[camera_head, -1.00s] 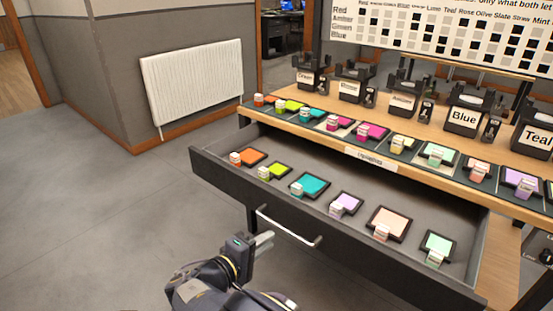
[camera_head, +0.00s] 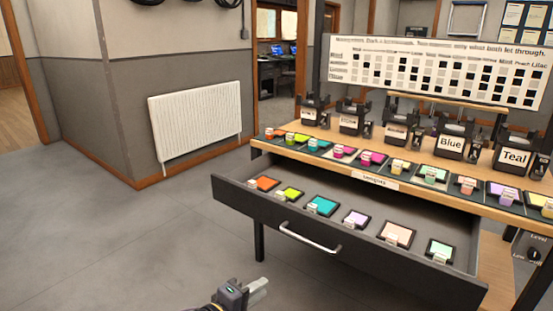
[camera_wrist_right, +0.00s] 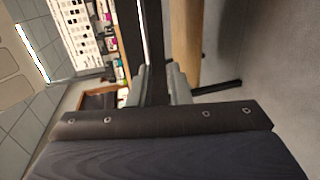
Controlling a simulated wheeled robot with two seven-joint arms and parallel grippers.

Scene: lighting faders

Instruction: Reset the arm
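My right gripper (camera_head: 260,288) is at the bottom of the head view, below and left of the drawer handle (camera_head: 310,237), apart from it and empty. Its two grey fingers (camera_wrist_right: 161,80) also show in the right wrist view, parted by a gap, with the dark drawer front beyond them. The drawer (camera_head: 345,222) stands pulled out under the table top. It holds several coloured gel squares with small white labels, among them orange, teal and peach. My left gripper is not in the frames.
The wooden table (camera_head: 280,148) carries a row of gel squares and labelled lights, including Blue (camera_head: 451,144) and Teal (camera_head: 514,156). A chart board (camera_head: 430,72) stands behind. A white radiator (camera_head: 195,120) hangs on the left wall. The floor at left is clear.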

